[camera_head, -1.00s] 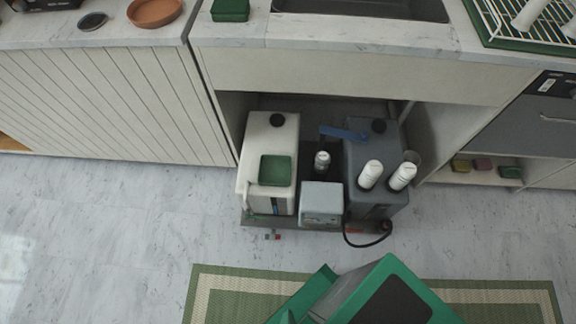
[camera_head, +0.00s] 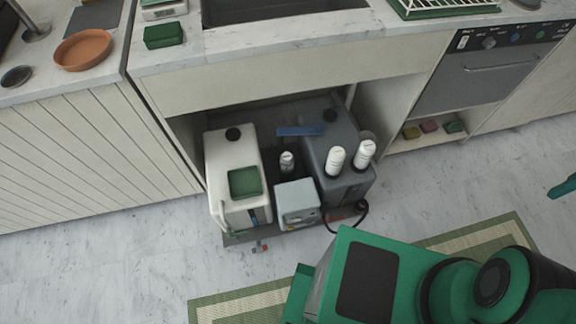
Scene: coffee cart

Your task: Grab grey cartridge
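No cartridge is plainly grey from here. Two whitish cylinders, a left one (camera_head: 335,160) and a right one (camera_head: 364,154), stand upright side by side on the dark grey tank (camera_head: 337,150) in the open bay under the counter. A smaller cylinder with a pale top (camera_head: 287,161) stands between the white tank (camera_head: 231,165) and the grey tank. My green arm fills the bottom right, well in front of these things. My gripper cannot be made out; a small green piece at the right edge may be part of my arm.
A light grey box (camera_head: 297,203) stands in front of the tanks, with a black hose (camera_head: 361,218) beside it. A green block (camera_head: 245,182) lies on the white tank and a blue bar (camera_head: 299,131) is behind. A green-bordered rug (camera_head: 247,303) lies on open floor.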

